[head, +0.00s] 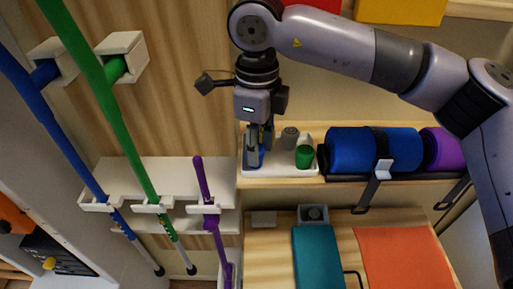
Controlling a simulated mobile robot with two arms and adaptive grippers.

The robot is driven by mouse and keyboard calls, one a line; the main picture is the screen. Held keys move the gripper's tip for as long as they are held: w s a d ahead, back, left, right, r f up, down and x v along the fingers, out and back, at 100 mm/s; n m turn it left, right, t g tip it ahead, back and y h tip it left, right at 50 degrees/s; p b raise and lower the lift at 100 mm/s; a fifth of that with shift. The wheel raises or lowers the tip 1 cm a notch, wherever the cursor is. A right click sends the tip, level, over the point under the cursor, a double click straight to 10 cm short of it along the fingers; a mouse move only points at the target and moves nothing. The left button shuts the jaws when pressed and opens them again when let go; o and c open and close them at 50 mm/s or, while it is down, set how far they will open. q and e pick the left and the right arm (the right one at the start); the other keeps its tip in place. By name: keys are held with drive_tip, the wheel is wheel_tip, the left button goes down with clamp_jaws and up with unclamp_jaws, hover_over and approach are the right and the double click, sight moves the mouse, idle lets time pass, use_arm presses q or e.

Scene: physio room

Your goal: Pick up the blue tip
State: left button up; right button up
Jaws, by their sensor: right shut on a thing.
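The blue tip (256,159) is at the left end of a small white tray (281,171) on a wooden shelf. My right gripper (259,147) points down over it and is shut on it; the fingers hide part of the tip. I cannot tell whether the tip still touches the tray. A green tip (304,157) and a grey tip (290,137) stand in the same tray, right of the gripper. My left gripper is not in view.
A blue roll (372,150) and a purple roll (441,148) lie strapped right of the tray. Blue, green (120,120) and purple poles stand in wall holders at left. Below are a teal pad (317,256) and an orange pad (405,258).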

wheel_tip(320, 180, up, 20)
drive_tip(key=b, duration=0.1)
drive_tip(key=shift+f+b, duration=0.25)
drive_tip(key=shift+b, duration=0.05)
drive_tip(key=o, duration=0.4)
clamp_jaws()
